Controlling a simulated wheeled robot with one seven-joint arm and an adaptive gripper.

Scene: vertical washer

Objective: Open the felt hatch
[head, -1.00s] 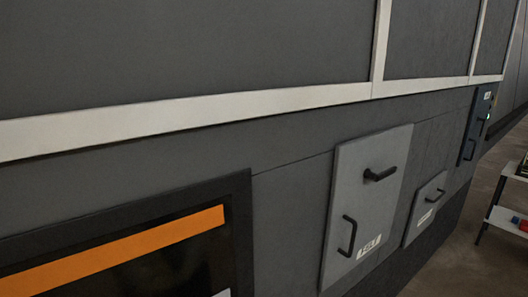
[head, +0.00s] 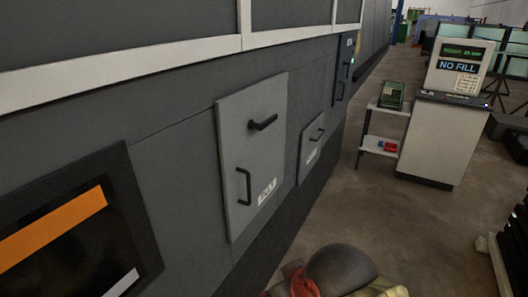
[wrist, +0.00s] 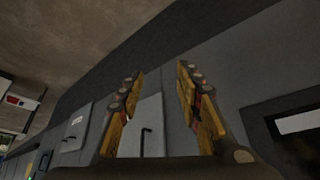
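The felt hatch (head: 233,150) is a light grey upright panel in the machine's dark side, in the middle of the head view. It looks closed. It bears a black lever handle (head: 263,123) at upper right, a black vertical pull handle (head: 244,186) at lower left and a white label (head: 267,191). The hatch also shows in the wrist view (wrist: 151,112), between the fingers, with one black handle visible. My gripper (wrist: 158,72) is open and empty, with yellow-brown fingers apart. It points toward the machine side and appears clear of the hatch.
A smaller grey hatch (head: 308,158) sits right of the felt hatch. A dark-framed opening with an orange bar (head: 55,228) is at left. A shelf stand (head: 368,142) and a white console (head: 440,138) stand at right, with bare floor (head: 400,215) before them.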

